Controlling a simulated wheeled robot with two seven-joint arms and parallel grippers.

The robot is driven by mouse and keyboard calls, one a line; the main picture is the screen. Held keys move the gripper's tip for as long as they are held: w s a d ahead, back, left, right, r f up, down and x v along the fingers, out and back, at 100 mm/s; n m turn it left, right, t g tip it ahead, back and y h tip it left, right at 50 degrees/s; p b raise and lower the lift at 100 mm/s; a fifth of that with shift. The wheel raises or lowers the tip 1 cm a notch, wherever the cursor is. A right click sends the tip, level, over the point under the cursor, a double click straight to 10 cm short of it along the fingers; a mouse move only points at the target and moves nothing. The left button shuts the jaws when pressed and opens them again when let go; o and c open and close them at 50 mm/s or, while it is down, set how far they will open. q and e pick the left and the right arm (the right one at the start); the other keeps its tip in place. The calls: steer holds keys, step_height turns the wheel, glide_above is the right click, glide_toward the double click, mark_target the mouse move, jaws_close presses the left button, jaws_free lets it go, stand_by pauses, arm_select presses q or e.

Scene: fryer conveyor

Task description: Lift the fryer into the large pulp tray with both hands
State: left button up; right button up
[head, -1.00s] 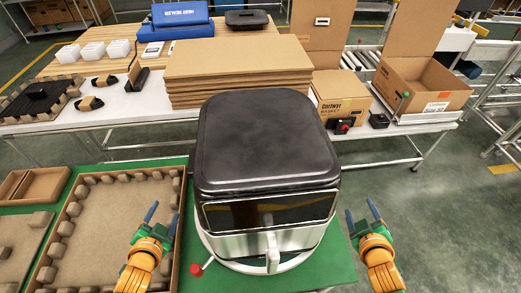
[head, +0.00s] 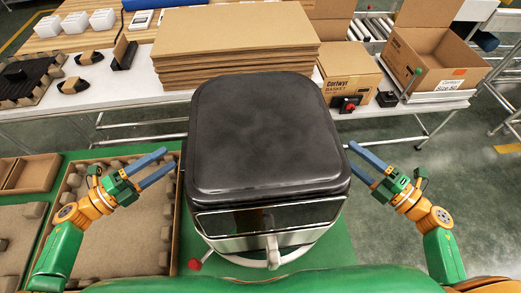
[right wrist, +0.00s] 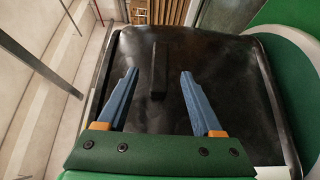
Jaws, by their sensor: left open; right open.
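The fryer (head: 265,135), a black-topped appliance with a silver lower front and handle, stands upright on a round white stand on the green surface. The large pulp tray (head: 120,262), brown with blocks along its rim, lies to its left. My left gripper (head: 170,166) is open over the tray, its fingers pointing at the fryer's left side. My right gripper (head: 357,158) is open at the fryer's right side, fingers pointing inward. In the right wrist view the open blue fingers (right wrist: 158,82) frame the fryer's dark side (right wrist: 220,65); I cannot tell whether they touch it.
Stacked cardboard sheets (head: 235,45), a closed carton (head: 347,77) and an open box (head: 430,65) stand on the table behind the fryer. A red knob (head: 195,264) sits by the stand. A smaller tray (head: 32,172) lies at the far left. Floor at the right is clear.

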arm_select(q)
steer(key=shift+x, duration=2.75)
arm_select(e)
steer(key=shift+x, duration=2.8)
arm_select(q)
jaws_close()
arm_select(e)
jaws_close()
